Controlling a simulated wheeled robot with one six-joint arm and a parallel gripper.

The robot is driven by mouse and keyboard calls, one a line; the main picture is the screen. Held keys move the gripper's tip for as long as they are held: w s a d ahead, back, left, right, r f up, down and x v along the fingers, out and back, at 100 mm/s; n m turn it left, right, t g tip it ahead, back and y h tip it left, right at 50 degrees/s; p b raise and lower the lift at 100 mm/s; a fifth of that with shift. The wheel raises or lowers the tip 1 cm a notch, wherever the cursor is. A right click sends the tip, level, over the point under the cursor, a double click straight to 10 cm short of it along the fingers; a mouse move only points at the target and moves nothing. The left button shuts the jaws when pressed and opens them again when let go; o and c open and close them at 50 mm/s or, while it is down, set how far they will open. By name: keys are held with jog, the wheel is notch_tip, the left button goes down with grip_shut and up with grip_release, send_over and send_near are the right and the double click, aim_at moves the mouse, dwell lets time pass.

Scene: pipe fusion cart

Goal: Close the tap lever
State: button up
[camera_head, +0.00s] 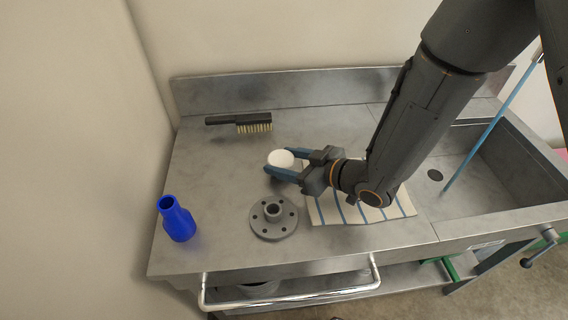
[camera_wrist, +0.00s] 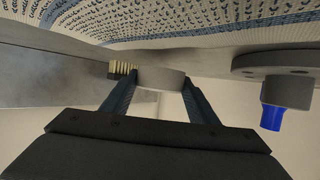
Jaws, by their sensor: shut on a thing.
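My gripper (camera_head: 283,163) is over the middle of the metal worktop, with its blue fingers shut on a white round piece (camera_head: 281,158). In the wrist view the white piece (camera_wrist: 160,78) sits between the fingertips of my gripper (camera_wrist: 158,82). What seems to be the tap, a grey fitting with a lever (camera_head: 541,250), is at the front right, below the sink's rim. It is far from my gripper, and I cannot tell whether its lever is open or closed. The wrist view does not show it.
A striped cloth (camera_head: 325,209) lies partly under my arm. A grey flange (camera_head: 273,217), a blue reducer (camera_head: 177,219) and a brush (camera_head: 240,123) stand or lie on the worktop (camera_head: 210,165). A blue rod (camera_head: 492,120) leans in the sink. A rail (camera_head: 290,297) runs along the front.

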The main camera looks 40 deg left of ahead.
jog(key=shift+f, duration=0.85)
jog(key=shift+s+d+f+b, duration=0.1)
jog(key=shift+f+b, duration=0.1)
jog(key=shift+f, duration=0.15)
jog(key=shift+d+f+b, duration=0.1)
jog(key=shift+f+b, duration=0.05)
jog(key=shift+f, duration=0.15)
jog(key=o, duration=1)
jog(key=shift+d+f, duration=0.1)
jog(key=shift+r+p, duration=0.35)
jog(key=shift+r, duration=0.05)
jog(key=shift+w+d+r, duration=0.1)
jog(key=shift+w+r, duration=0.1)
jog(key=b+v, duration=0.1)
jog(key=v, duration=0.2)
jog(key=b+v, duration=0.1)
jog(key=v, duration=0.3)
jog(key=b+v, duration=0.1)
jog(key=v, duration=0.3)
jog(key=shift+r, duration=0.4)
